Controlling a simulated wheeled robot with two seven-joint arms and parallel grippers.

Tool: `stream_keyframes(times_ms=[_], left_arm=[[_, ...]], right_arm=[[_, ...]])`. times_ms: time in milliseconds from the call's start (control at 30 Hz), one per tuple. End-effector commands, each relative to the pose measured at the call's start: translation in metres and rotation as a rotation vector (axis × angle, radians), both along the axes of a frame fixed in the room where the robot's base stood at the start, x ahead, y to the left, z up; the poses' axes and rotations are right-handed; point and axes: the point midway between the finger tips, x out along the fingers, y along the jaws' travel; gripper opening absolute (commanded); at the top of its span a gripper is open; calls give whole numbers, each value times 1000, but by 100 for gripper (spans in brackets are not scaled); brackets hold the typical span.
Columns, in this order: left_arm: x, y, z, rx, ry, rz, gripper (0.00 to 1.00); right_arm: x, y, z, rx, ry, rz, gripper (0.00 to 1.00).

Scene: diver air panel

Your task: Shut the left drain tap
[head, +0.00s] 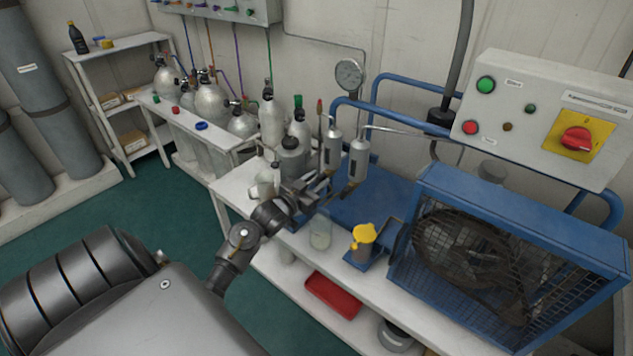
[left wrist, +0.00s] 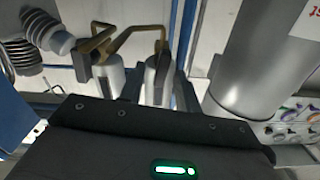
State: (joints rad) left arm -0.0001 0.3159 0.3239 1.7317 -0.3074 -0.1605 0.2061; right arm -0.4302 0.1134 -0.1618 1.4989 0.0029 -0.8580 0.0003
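Two silver filter cylinders stand side by side at the back of the bench, the left one (head: 332,150) and the right one (head: 358,160). The left drain tap (head: 327,173) is a small brass piece under the left cylinder, partly hidden by my gripper. My left gripper (head: 318,192) is just below and in front of it; contact cannot be told. In the left wrist view, brass taps (left wrist: 131,33) show at the ends of the two cylinders (left wrist: 157,82), beyond the dark gripper body. The fingers look apart with nothing clearly between them. My right gripper is out of view.
A clear jar (head: 320,232) and a yellow-topped item (head: 363,236) stand at the bench front. A blue caged compressor (head: 510,255) is to the right. Several gas cylinders (head: 272,122) stand at left behind. A red tray (head: 333,295) lies on the lower shelf.

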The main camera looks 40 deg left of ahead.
Motion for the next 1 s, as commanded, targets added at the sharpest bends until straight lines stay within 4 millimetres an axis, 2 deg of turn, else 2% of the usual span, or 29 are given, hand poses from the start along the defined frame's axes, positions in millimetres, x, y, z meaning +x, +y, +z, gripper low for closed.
stream_keyframes(times_ms=[33, 267, 667, 1000], left_arm=[[0, 0, 0, 0, 0, 0, 29], [0, 0, 0, 0, 0, 0, 0], [0, 0, 0, 45, 1, 0, 0], [0, -3, 0, 284, 6, -2, 0]], right_arm=[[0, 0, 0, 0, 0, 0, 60], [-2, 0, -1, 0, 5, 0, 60], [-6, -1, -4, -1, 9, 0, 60], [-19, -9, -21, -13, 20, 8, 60]])
